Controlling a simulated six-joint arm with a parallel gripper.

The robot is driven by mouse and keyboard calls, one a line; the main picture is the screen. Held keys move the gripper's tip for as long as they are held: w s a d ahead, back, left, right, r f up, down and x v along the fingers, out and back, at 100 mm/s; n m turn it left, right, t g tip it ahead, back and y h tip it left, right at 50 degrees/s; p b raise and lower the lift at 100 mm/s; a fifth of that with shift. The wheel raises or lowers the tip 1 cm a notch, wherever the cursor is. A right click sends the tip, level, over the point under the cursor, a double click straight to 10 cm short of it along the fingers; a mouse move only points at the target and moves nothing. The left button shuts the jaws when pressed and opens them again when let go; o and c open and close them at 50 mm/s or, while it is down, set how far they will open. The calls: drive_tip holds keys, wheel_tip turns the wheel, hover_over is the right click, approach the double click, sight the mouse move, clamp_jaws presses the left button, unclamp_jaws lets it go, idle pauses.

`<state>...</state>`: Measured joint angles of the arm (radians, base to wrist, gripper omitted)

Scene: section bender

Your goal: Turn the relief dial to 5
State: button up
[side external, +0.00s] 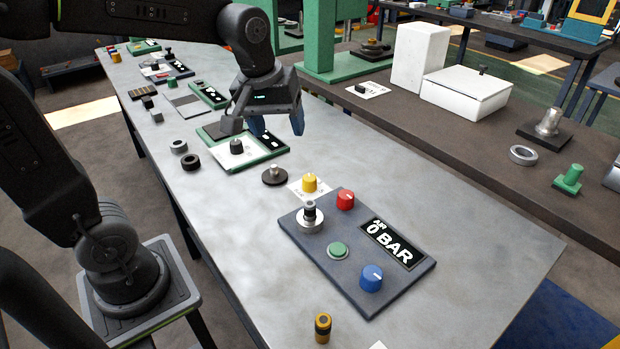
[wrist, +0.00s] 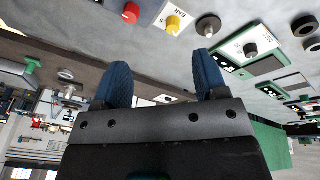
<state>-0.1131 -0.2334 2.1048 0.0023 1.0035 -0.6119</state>
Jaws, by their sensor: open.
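No dial carries a readable relief label. A yellow knob (side external: 310,182) stands on a white card; in the wrist view the yellow knob (wrist: 173,24) has a card with "BAR" and a "5" beside it. A dark knob (side external: 236,147) stands on a white card on a green-edged panel (side external: 262,156); this knob (wrist: 251,49) also shows in the wrist view. My gripper (side external: 277,122) is open and empty, raised above the table beyond the green-edged panel. Its two blue fingers (wrist: 160,72) are apart with nothing between them.
A blue-grey panel (side external: 308,256) holds a red knob (side external: 345,199), a blue knob (side external: 371,277), a green button (side external: 338,250), a black-topped knob (side external: 310,214) and a display (side external: 392,243) reading "AIR 0 BAR". A dark disc with a metal stub (side external: 274,175) stands near the yellow knob.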

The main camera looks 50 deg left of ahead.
drive_tip(key=w+a+f+n+g, duration=0.2)
drive_tip(key=w+a+f+n, duration=0.3)
drive_tip(key=w, duration=0.4)
drive_tip(key=n+g, duration=0.2)
drive_tip(key=n, duration=0.4)
approach(310, 177)
drive_tip(key=f, duration=0.7)
drive_tip(key=s+f, duration=0.1)
drive_tip(key=f, duration=0.2)
drive_tip(key=shift+a+f, duration=0.1)
drive_tip(key=shift+f, duration=0.1)
drive_tip(key=c, duration=0.9)
